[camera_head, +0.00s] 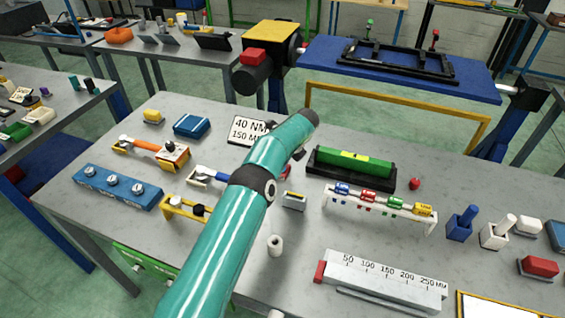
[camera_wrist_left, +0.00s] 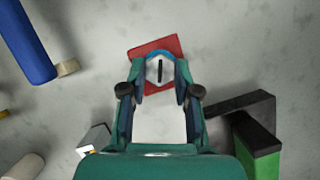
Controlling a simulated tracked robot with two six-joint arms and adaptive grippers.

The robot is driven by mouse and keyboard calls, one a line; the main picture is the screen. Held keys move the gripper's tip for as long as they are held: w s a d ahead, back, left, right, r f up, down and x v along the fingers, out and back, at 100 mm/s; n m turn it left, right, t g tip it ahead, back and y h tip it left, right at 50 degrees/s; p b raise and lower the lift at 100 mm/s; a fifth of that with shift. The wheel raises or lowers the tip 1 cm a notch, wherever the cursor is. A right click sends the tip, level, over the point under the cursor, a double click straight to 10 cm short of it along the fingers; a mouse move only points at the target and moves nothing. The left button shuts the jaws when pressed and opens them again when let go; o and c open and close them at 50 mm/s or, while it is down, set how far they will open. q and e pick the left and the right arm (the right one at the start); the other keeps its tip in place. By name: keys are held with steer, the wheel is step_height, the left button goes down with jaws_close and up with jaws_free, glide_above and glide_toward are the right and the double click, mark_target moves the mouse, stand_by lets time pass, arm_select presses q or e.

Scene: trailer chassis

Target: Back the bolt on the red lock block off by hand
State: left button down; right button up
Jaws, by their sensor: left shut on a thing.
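The red lock block (camera_wrist_left: 172,46) lies on the grey bench in the left wrist view. A pale bolt head with a dark line across it (camera_wrist_left: 152,71) and a blue ring behind it sits on the block. My left gripper (camera_wrist_left: 160,80) is shut on the bolt head, one finger on each side. In the head view only a sliver of the red block (camera_head: 286,172) shows beside my teal arm, which hides the bolt and most of the gripper. My right gripper is in neither view.
A green bar in a black cradle (camera_head: 352,162) stands close to the right of the block. A sign reading 40 NM, 150 MM (camera_head: 248,128) is behind. A white rack with coloured pieces (camera_head: 380,205) is front right. A wrench (camera_head: 208,176) lies left.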

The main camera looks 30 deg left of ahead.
arm_select(q)
steer(key=shift+d+f, duration=0.1)
steer(key=shift+d, duration=0.1)
stand_by(0.3)
steer(key=c, duration=0.8)
jaws_free()
steer(key=shift+w, duration=0.1)
steer(key=shift+c, duration=0.2)
steer(key=shift+a, duration=0.1)
steer(key=v, duration=1.2)
